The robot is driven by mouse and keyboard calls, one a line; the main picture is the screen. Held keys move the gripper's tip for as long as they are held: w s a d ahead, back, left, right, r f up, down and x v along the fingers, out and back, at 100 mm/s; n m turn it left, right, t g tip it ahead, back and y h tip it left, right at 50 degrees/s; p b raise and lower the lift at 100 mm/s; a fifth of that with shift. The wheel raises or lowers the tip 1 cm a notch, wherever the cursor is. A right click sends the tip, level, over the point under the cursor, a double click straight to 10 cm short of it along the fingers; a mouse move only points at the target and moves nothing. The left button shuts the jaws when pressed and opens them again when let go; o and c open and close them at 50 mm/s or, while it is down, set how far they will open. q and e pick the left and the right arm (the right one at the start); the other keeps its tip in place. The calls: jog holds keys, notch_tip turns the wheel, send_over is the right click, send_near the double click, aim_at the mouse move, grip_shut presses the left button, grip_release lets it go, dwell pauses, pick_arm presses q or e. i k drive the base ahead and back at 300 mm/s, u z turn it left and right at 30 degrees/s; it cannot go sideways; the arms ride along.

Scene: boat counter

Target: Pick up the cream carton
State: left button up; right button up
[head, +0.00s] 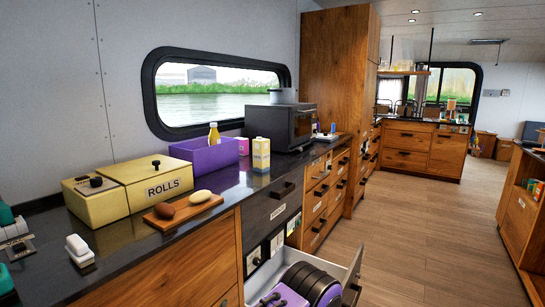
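The cream carton (261,155) is a small upright box, pale with yellow, standing on the dark counter (222,186). Neither of my grippers can be made out in the head view.
A yellow ROLLS box (146,194) and a wooden board (183,209) with two oval items sit left of the carton. White (79,249) and teal (7,214) items stand at the near left. An open drawer (345,283) holding purple and black things juts out below.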

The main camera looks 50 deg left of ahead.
aim_at(261, 146)
jog(key=z, duration=0.3)
jog(key=i, duration=2.2)
jog(key=u, duration=0.35)
jog(key=i, duration=1.3)
jog(key=u, duration=0.7)
